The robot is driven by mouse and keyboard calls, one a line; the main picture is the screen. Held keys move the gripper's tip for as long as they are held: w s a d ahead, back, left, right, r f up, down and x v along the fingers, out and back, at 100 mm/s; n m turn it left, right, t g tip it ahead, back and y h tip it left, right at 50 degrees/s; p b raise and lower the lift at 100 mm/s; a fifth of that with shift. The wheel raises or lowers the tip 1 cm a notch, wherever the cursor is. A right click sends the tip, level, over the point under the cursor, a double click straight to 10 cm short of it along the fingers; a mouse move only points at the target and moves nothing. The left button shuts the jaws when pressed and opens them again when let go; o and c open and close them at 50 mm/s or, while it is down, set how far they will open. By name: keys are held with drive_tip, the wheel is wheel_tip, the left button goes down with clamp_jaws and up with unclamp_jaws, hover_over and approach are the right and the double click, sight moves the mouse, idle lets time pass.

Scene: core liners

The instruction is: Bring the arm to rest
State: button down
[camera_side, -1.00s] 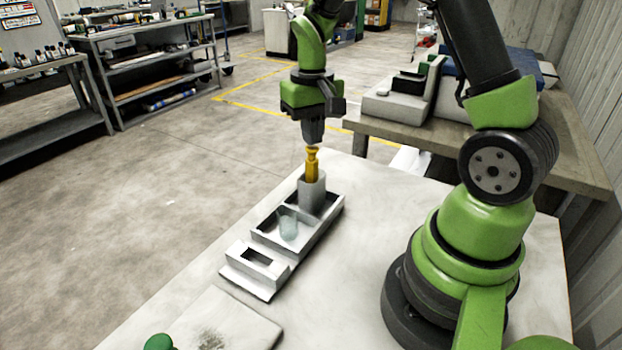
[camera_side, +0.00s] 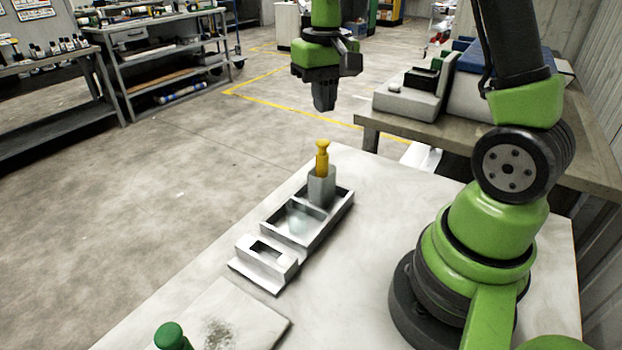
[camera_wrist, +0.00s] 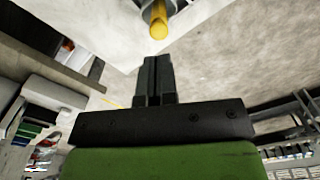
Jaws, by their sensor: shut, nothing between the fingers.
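My gripper (camera_side: 324,104) is shut and empty, pointing down in the air above the far end of the white table (camera_side: 420,200). Below it, apart from it, a yellow tool with a knobbed top (camera_side: 322,158) stands upright in a grey block-shaped holder (camera_side: 321,188). In the wrist view my shut fingers (camera_wrist: 157,62) show in the middle, and the yellow tool (camera_wrist: 158,22) is ahead of them at the top edge.
The holder stands at the far end of a grey tray (camera_side: 335,216) with a clear-looking piece in it. A white slotted block (camera_side: 262,262) sits nearer. A pale slab (camera_side: 245,318) and a green-topped object (camera_side: 170,337) are at the front. A side bench (camera_side: 480,150) stands behind.

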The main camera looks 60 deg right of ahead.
drive_tip(key=s+a+r+n+t+y, duration=0.2)
drive_tip(key=s+a+r+t, duration=0.5)
drive_tip(key=s+a, duration=0.5)
drive_tip(key=v, duration=0.3)
drive_tip(key=shift+a+r, duration=0.2)
drive_tip(key=shift+a, duration=0.15)
